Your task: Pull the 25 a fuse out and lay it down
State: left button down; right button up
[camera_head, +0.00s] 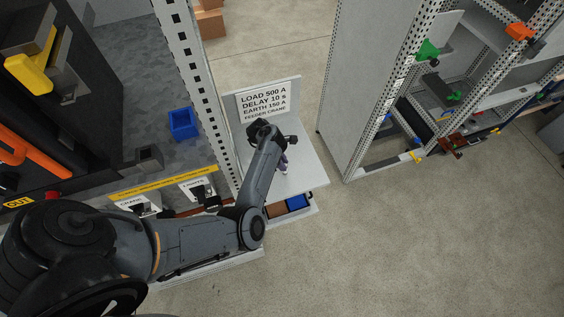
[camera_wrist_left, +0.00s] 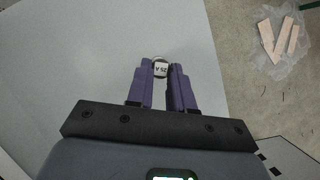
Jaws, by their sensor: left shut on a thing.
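The 25 A fuse (camera_wrist_left: 159,67) is a small pale cylinder with a "25 A" label, seen in the left wrist view. My left gripper (camera_wrist_left: 160,76) is shut on it, with a purple finger on each side. In the head view, my left gripper (camera_head: 283,166) is over the white shelf (camera_head: 308,172) below the sign; the fuse is too small to make out there. The gap between fuse and shelf cannot be judged. The right gripper is not in view.
A sign (camera_head: 263,104) reading "LOAD 500 A" stands behind the shelf. An open drawer with a blue bin (camera_head: 297,203) lies below its front. A blue box (camera_head: 183,123) sits in the cabinet at left. An open rack (camera_head: 375,90) stands at right. Much of the shelf looks clear.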

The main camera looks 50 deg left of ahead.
pick_arm(q)
jog(key=shift+f, duration=0.4)
jog(key=c, duration=0.9)
grip_release()
jog(key=shift+r, duration=0.1)
